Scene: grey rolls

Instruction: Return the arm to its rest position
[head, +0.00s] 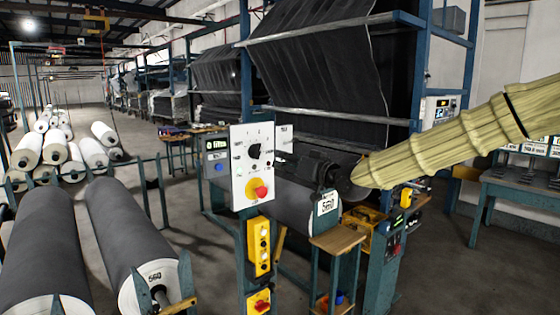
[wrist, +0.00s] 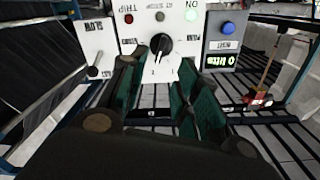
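My arm in a ribbed yellow-beige sleeve reaches in from the right of the head view. Its dark gripper (head: 285,160) is just right of a white control panel (head: 240,185). In the wrist view the dark green fingers of my gripper (wrist: 161,85) stand apart with nothing visible between them. They point toward the panel's black rotary knob (wrist: 161,44), which also shows in the head view (head: 254,151). The fingertips look close to the panel but I cannot see contact. The rest position itself is not marked in either view.
Large grey rolls (head: 130,230) fill the lower left. A bench (head: 520,195) stands right. Floor is open at centre left.

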